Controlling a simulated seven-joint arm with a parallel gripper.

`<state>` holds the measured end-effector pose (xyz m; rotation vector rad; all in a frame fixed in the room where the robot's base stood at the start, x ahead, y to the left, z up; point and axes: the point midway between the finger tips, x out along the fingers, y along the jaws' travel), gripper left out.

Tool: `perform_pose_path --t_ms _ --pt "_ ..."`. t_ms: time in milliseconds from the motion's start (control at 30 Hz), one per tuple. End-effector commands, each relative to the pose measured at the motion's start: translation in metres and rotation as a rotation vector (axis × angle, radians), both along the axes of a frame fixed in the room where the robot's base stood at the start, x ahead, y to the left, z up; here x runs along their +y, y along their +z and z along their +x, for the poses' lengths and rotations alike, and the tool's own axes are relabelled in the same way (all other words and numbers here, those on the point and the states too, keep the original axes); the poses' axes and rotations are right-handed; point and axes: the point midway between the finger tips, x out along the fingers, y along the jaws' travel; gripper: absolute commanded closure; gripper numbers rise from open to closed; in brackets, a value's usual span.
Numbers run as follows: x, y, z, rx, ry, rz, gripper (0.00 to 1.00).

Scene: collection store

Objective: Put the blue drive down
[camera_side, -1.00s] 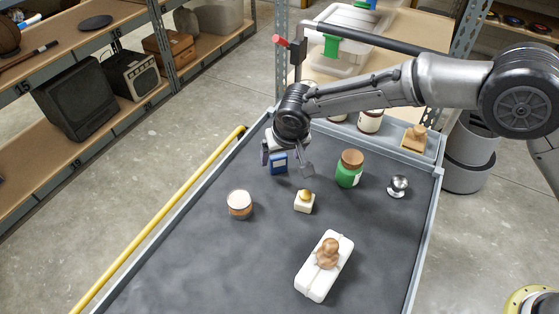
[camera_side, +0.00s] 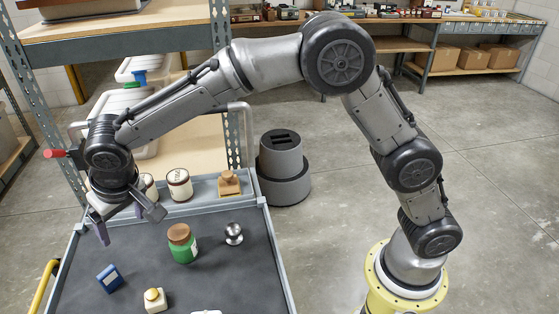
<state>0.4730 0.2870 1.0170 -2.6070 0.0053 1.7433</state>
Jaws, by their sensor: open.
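The blue drive (camera_side: 109,277) is a small blue block with a pale label. It rests, turned at a slant, on the dark mat of the cart top (camera_side: 215,278), near its left side. My gripper (camera_side: 129,228) is open and empty. It hangs above the far left part of the cart, higher in the picture than the drive and apart from it. Its two fingers are spread wide, with nothing between them.
A green jar with a brown lid (camera_side: 182,245), a silver knobbed object (camera_side: 234,234) and a cream block with a gold top (camera_side: 155,299) stand nearby. White jars (camera_side: 179,186) and a wooden block (camera_side: 229,183) sit along the far edge.

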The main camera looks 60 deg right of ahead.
Motion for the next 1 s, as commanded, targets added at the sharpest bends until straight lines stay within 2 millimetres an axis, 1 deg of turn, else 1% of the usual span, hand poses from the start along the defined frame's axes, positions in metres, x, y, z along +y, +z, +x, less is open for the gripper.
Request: perform_pose_path --t_ms 33,67,100,167,200,267,300,367,400,467,500,567,600,633,700,800,900,1000 --pt "-0.028 0.023 -0.006 -0.007 -0.011 0.005 0.16" --pt "-0.044 0.033 -0.012 -0.007 -0.012 0.007 0.16" --pt "-0.063 0.045 -0.02 -0.008 -0.014 0.007 0.16" --pt "-0.092 0.062 -0.034 -0.009 -0.015 0.008 0.16" --pt "-0.11 0.071 -0.045 -0.01 -0.015 0.008 0.16" --pt "-0.136 0.084 -0.063 -0.013 -0.016 0.011 0.16" --pt "-0.153 0.092 -0.076 -0.017 -0.016 0.012 0.16" --pt "-0.176 0.101 -0.097 -0.022 -0.017 0.012 0.16" --pt "-0.19 0.105 -0.112 -0.024 -0.016 0.013 0.16" --pt "-0.211 0.11 -0.136 -0.031 -0.016 0.013 0.16" --pt "-0.222 0.112 -0.152 -0.036 -0.016 0.014 0.16" --pt "-0.239 0.112 -0.176 -0.044 -0.015 0.013 0.16" --pt "-0.248 0.111 -0.193 -0.05 -0.015 0.013 0.16" --pt "-0.255 0.11 -0.205 -0.055 -0.013 0.013 0.16" --pt "-0.267 0.105 -0.232 -0.065 -0.012 0.011 0.16" --pt "-0.278 0.095 -0.266 -0.079 -0.007 0.007 0.16" --pt "-0.284 0.085 -0.289 -0.09 -0.001 0.002 0.16" --pt "-0.287 0.077 -0.303 -0.097 0.003 -0.002 0.16"
